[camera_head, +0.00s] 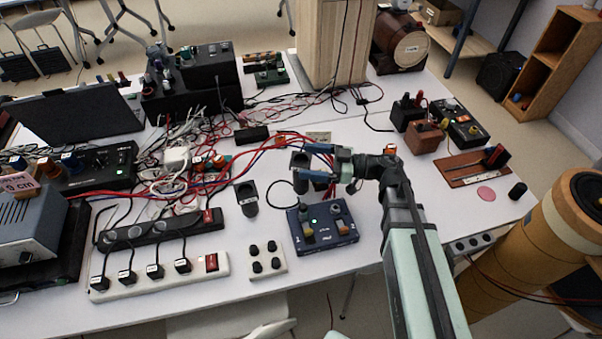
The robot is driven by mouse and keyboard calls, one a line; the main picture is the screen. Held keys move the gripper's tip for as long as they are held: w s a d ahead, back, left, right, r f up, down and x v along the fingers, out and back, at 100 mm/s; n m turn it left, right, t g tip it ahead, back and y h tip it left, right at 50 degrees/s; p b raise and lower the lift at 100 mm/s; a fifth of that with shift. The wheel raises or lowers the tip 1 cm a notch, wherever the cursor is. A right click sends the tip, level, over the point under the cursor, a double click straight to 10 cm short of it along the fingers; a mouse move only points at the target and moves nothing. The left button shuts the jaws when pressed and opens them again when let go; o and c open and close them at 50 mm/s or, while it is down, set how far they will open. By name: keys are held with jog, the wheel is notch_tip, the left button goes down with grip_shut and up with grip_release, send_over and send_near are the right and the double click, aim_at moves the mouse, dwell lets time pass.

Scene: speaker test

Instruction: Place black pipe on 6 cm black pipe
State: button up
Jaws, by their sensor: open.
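My gripper (310,161) reaches in from the right over the middle of the table, with its blue fingers open and pointing left. A black pipe-like piece (298,160) is at the fingertips, partly covered by them; I cannot tell whether they touch it. A second black pipe-like piece (246,196) with a round opening stands to the left, apart from my gripper. No readable mark shows which piece is 6 cm.
A blue box with knobs (322,228) lies just in front of my gripper. A white socket block (266,259) and power strips (160,274) are at front left. Tangled wires (180,165) fill the left middle. A bare white patch (435,215) lies right of my arm.

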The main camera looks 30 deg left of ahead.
aim_at(294, 158)
jog(key=shift+w+f+x, duration=0.1)
jog(key=shift+f+x, duration=0.05)
jog(key=shift+x, duration=1.15)
jog(key=shift+w+f+x, duration=0.1)
jog(key=shift+f+x, duration=0.05)
jog(key=shift+x, duration=1.1)
jog(key=shift+a, duration=0.1)
jog(key=c, duration=1.5)
